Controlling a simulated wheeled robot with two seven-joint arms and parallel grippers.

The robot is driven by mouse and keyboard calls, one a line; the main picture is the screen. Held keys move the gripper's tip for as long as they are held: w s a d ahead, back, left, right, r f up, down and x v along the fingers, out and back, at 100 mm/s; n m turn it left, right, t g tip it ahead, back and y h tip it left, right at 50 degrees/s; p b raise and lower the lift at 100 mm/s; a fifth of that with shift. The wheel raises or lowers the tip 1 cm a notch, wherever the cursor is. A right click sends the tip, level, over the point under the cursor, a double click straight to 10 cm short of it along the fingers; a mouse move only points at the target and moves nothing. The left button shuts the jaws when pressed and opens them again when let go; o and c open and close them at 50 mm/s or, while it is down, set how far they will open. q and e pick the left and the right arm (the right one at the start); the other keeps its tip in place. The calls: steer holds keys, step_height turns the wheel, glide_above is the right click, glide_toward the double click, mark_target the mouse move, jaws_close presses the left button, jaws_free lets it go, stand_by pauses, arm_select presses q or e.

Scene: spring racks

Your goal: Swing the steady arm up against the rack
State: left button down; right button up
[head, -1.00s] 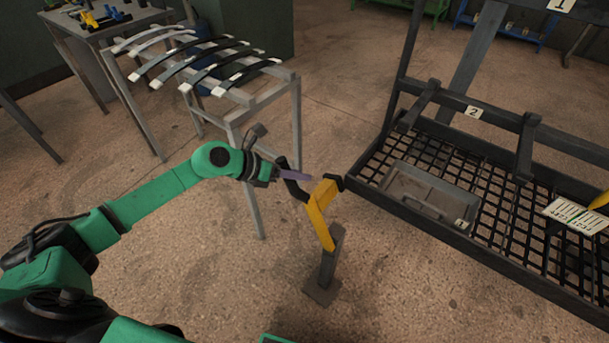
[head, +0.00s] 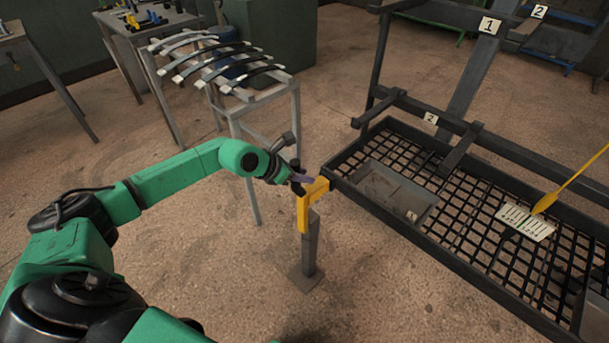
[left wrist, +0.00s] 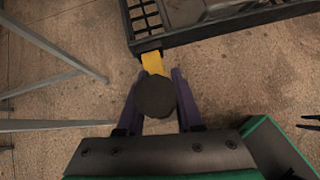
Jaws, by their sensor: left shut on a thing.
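The yellow steady arm (head: 304,212) stands on a dark grey post (head: 311,244) beside the near left corner of the rack (head: 408,247). Its upper part bends right and its end meets or nearly meets the rack corner; contact is not certain. My left gripper (head: 298,180) is at the top of the arm, shut on its dark handle. In the left wrist view the dark round handle end (left wrist: 155,96) sits between my purple fingers. A strip of the yellow arm (left wrist: 154,63) shows beyond it, ending at the rack's edge.
A grey tray (head: 394,190) and a white card (head: 525,223) lie on the rack's mesh shelf, with a yellow rod near the card. A stand with several curved leaf springs (head: 215,60) is behind my left arm. Floor in front of the post is clear.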

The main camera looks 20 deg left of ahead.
arm_select(q)
steer(key=shift+s+d, duration=0.1)
steer(key=shift+d, duration=0.1)
steer(key=c, duration=0.7)
jaws_free()
steer(key=shift+c, duration=0.2)
steer(key=shift+o, duration=0.8)
steer(key=shift+d, duration=0.2)
steer(key=shift+a, duration=0.1)
steer(key=shift+s+a, duration=0.1)
steer(key=shift+a, duration=0.05)
steer(key=v, duration=1.4)
steer(key=shift+r, duration=0.15)
